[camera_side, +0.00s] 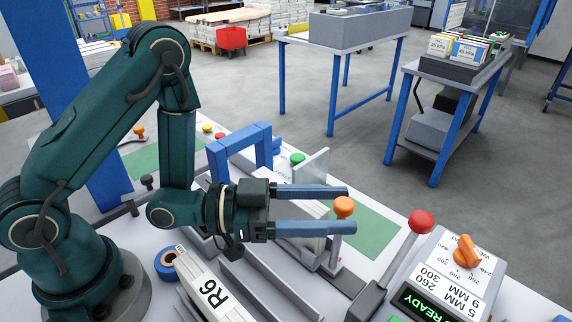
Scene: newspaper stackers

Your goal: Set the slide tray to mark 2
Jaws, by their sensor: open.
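My gripper (350,209) is open, with its two blue fingers pointing right. An orange knob (344,206) on a short upright post shows between the fingertips. I cannot tell whether the fingers touch it. The post rises from a grey metal slide (345,282) beside a stack of pale sheets, which I take to be the slide tray. The fingers hide part of the stack and post. I cannot make out a scale or a mark 2.
A red-knobbed lever (421,222) and a control box (464,262) with an orange dial and a green "READY" display stand at right. A blue arch (240,143) stands behind my gripper. A white "R6" block (212,292) and blue tape roll (170,263) lie in front.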

